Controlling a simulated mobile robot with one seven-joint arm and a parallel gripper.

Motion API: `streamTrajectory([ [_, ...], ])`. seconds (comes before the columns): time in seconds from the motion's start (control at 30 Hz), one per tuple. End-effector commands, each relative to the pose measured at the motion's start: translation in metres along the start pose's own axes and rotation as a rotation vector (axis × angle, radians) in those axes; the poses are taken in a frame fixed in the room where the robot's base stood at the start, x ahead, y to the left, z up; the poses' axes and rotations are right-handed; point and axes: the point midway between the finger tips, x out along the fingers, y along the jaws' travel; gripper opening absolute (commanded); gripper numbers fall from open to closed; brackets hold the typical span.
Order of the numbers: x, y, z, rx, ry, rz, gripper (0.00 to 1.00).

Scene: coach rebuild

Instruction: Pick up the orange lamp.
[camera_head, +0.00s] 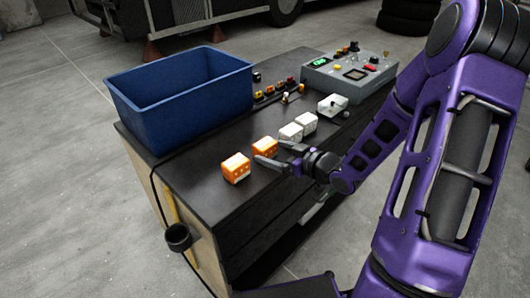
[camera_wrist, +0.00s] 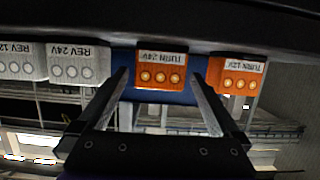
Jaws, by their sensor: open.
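Two orange block lamps lie on the dark bench top. The nearer orange lamp (camera_head: 236,168) shows at the right of the wrist view (camera_wrist: 237,77), labelled TURN 12V. The farther orange lamp (camera_head: 264,146), labelled TURN 24V, shows in the middle of the wrist view (camera_wrist: 161,77). My gripper (camera_head: 268,152) is open and low over the bench, fingers pointing at the TURN 24V lamp. In the wrist view, that lamp appears between the fingertips (camera_wrist: 160,84), with a gap on each side. I cannot tell whether the fingers reach around it. Its far side is hidden.
Two white lamps (camera_head: 291,132) stand in the same row; the nearer reads REV 24V (camera_wrist: 78,65). A blue bin (camera_head: 180,118) stands at the back left of the bench (camera_head: 205,195). A grey control box (camera_head: 347,80) and small switches stand behind. The front bench edge is clear.

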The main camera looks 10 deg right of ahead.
Motion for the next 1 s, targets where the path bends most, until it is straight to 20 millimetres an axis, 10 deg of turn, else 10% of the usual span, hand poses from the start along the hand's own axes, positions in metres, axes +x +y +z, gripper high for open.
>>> streamTrajectory([
  [0.43,0.023,0.0,0.0,-0.001,0.0,0.0,1.0],
  [0.87,0.023,0.0,0.0,-0.001,0.0,0.0,0.23],
  [1.0,0.023,0.0,0.0,-0.001,0.001,0.0,0.18],
])
